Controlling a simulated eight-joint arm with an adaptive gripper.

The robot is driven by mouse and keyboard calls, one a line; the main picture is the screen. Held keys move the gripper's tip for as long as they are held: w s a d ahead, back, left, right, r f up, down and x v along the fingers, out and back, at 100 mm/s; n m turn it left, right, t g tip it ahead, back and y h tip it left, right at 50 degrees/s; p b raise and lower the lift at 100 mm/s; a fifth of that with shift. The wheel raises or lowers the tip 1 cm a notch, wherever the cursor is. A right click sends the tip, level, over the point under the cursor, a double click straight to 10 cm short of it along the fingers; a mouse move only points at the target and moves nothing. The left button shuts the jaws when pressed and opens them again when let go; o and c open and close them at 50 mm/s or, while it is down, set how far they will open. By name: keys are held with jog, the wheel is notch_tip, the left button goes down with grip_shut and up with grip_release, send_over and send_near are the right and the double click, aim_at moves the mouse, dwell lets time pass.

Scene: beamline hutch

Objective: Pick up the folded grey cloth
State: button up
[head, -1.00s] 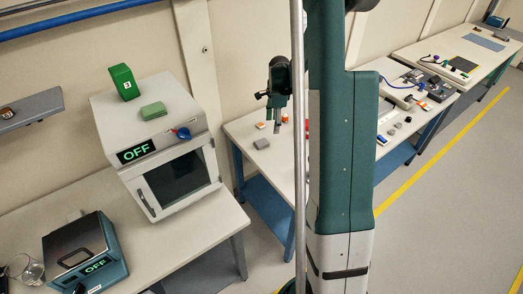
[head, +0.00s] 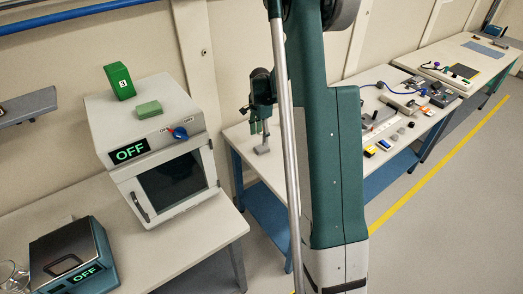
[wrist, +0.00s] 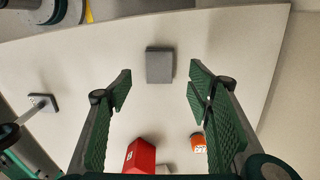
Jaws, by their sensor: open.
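The folded grey cloth (wrist: 160,66) is a small flat grey square on the pale tabletop. In the wrist view it lies ahead of my gripper (wrist: 160,84), centred between the two fingertips and slightly beyond them. The green-padded fingers are open and empty. In the head view my gripper (head: 259,132) points down just above the cloth (head: 262,150), and its tips overlap the cloth's upper part in the picture. I cannot tell the exact gap.
A red block (wrist: 140,157) and an orange object (wrist: 198,143) sit nearer the wrist camera. A white oven (head: 160,150) marked OFF stands on the left bench, with a green box (head: 120,82) on top. Tabletop around the cloth is clear.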

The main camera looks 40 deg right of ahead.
aim_at(260, 148)
jog(key=shift+f, duration=1)
jog(key=shift+f, duration=0.1)
jog(key=shift+a+f+b, duration=0.1)
jog(key=shift+f+b, duration=0.2)
jog(key=shift+f, duration=2.25)
jog(key=shift+c, duration=0.4)
jog(key=c, duration=0.7)
